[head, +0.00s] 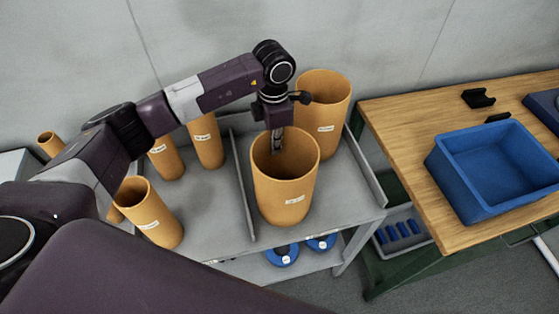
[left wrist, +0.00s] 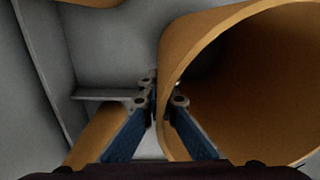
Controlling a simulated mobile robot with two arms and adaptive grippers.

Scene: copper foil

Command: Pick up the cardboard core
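Several tan cardboard cores stand on a grey cart. The large cardboard core (head: 285,196), with a white label too small to read, stands upright at the cart's front right. My left gripper (head: 277,148) points down into its open mouth near the far wall. In the left wrist view, the core's wide mouth (left wrist: 255,70) fills the right side. The blue fingers of the left gripper (left wrist: 163,98) are close together around its rim, one inside and one outside, closed on the wall. The core still appears to rest on the cart. My right gripper is not in view.
Another large core (head: 325,95) stands just behind. Smaller cores (head: 150,212) stand to the left, past a thin upright divider (head: 241,190). A wooden table (head: 405,135) with a blue bin (head: 470,195) stands right. Blue rolls lie on the cart's lower shelf.

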